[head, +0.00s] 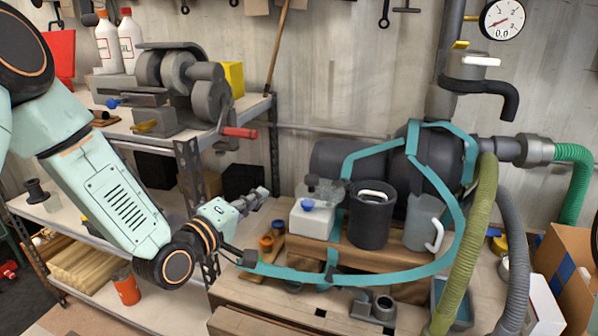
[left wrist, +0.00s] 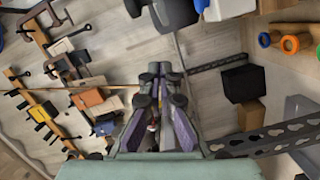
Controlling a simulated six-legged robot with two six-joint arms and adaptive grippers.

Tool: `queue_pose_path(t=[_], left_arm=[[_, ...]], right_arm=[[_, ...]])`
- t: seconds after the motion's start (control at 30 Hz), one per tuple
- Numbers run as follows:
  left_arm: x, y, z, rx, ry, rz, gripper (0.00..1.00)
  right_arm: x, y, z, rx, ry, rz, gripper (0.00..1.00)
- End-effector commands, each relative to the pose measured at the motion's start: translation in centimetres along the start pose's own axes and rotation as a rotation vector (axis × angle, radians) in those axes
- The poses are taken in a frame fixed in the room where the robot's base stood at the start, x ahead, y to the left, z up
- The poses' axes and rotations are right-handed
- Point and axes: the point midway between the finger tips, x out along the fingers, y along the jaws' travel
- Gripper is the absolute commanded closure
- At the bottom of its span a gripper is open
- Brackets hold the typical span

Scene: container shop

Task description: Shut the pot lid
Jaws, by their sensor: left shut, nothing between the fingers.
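A dark cylindrical pot (head: 369,222) stands upright on a wooden block on the bench in the head view. A white bar handle (head: 372,194) shows at its dark top; I cannot tell how far the lid is open. My left gripper (head: 264,193) is left of the pot, apart from it, with a white box between them. Its fingers are shut and empty, pointing right. They also show in the left wrist view (left wrist: 160,67), where I cannot make out the pot. My right gripper is not in view.
The white box (head: 312,219) with a blue knob stands just left of the pot. A grey mug (head: 425,222) stands to its right. A teal pipe frame (head: 300,276) curves around in front. A green hose (head: 477,240) hangs at right. A metal shelf (head: 185,143) is at left.

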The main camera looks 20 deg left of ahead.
Motion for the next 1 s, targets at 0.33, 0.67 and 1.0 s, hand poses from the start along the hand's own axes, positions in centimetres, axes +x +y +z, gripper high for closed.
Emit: queue_pose_path(t=[0.33, 0.67, 1.0], left_arm=[[-0.4, 1.9, 0.1, -0.181, 0.005, 0.083, 1.0], [2.7, 2.2, 0.2, -0.183, 0.0, 0.083, 1.0], [8.4, 2.6, 0.0, -0.185, 0.001, 0.083, 1.0]], right_arm=[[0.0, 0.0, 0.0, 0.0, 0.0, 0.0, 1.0], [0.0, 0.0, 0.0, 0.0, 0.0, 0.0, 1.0], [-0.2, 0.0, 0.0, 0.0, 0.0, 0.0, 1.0]])
